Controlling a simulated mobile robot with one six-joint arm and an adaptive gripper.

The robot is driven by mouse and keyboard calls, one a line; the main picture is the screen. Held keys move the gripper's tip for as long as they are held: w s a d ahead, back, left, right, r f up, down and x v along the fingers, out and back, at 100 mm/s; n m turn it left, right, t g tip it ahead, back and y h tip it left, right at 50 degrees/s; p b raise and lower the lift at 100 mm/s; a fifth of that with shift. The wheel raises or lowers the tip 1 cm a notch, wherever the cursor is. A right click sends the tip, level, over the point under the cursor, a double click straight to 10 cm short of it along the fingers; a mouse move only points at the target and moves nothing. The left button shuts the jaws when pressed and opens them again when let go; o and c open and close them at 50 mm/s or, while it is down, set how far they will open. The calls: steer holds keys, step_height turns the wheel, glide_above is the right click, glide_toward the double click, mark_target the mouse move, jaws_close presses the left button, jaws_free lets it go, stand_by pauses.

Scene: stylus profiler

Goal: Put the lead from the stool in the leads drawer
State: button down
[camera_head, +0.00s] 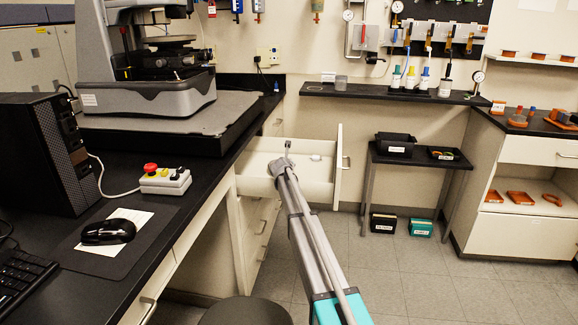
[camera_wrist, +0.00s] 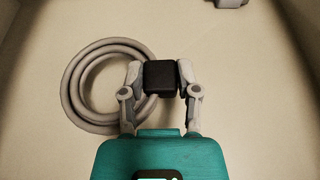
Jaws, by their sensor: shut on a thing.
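The lead is a grey coiled cable (camera_wrist: 72,88) with a black block-shaped plug (camera_wrist: 161,78). In the wrist view my gripper (camera_wrist: 160,70) is shut on the plug, a finger on each side. The coil hangs or lies to the left over a pale drawer floor; whether it touches the floor I cannot tell. In the head view my gripper (camera_head: 287,147) is over the open white drawer (camera_head: 318,188), and the lead cannot be made out. The dark round seat of the stool (camera_head: 245,313) shows only partly at the bottom edge, with no lead on its visible part.
A small pale thing (camera_head: 315,157) lies in the drawer; a grey thing (camera_wrist: 230,3) shows at the wrist view's top edge. The black bench (camera_head: 232,165) is left of the drawer. A low black table (camera_head: 425,158) stands right of it, with clear floor between.

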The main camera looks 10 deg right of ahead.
steer(key=shift+c, duration=1.7)
jaws_free()
steer(key=shift+s+a+f, duration=0.1)
steer(key=shift+s, duration=0.1)
steer(key=shift+p, duration=0.3)
steer(key=shift+r, duration=0.35)
steer(key=p+v, duration=0.1)
steer(key=v, duration=0.2)
steer(key=p+v, duration=0.2)
steer(key=v, duration=0.1)
steer(key=p+v, duration=0.1)
steer(key=v, duration=0.3)
steer(key=shift+w+r+p, duration=0.1)
steer(key=shift+r+p, duration=0.25)
steer(key=shift+v, duration=0.85)
